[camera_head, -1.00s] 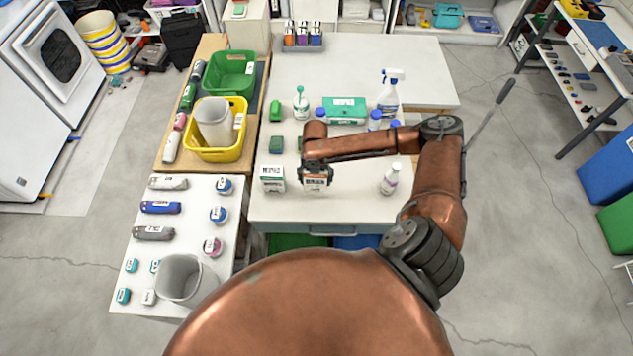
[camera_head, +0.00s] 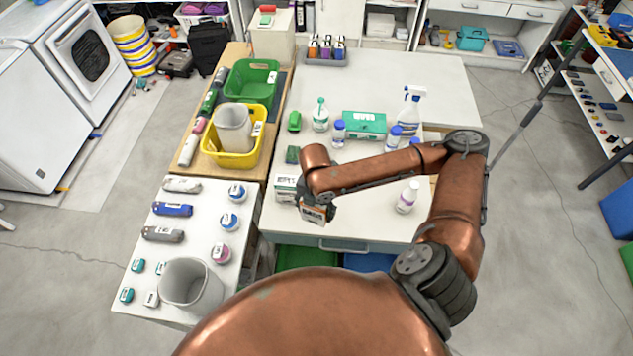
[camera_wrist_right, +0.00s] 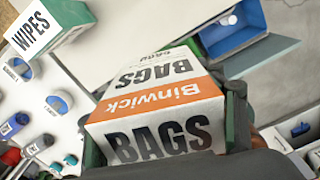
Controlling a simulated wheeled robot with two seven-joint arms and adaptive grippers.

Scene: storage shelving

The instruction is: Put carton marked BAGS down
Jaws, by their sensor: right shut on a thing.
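The carton marked BAGS (camera_wrist_right: 160,110) is white and orange and lies between the fingers of my right gripper (camera_head: 318,200), which is shut on it. In the head view the carton (camera_head: 313,214) hangs under the gripper, over the front left part of the white table (camera_head: 365,222). It looks tilted there. I cannot tell whether its base touches the table. A white and green carton marked WIPES (camera_head: 286,188) stands just left of it; it also shows in the wrist view (camera_wrist_right: 45,30). My left gripper is not in view.
A green box (camera_head: 364,124), a spray bottle (camera_head: 410,108) and other bottles stand farther back. A lower white table (camera_head: 190,245) at left holds several small items and a grey bin (camera_head: 190,285). The back right tabletop is clear.

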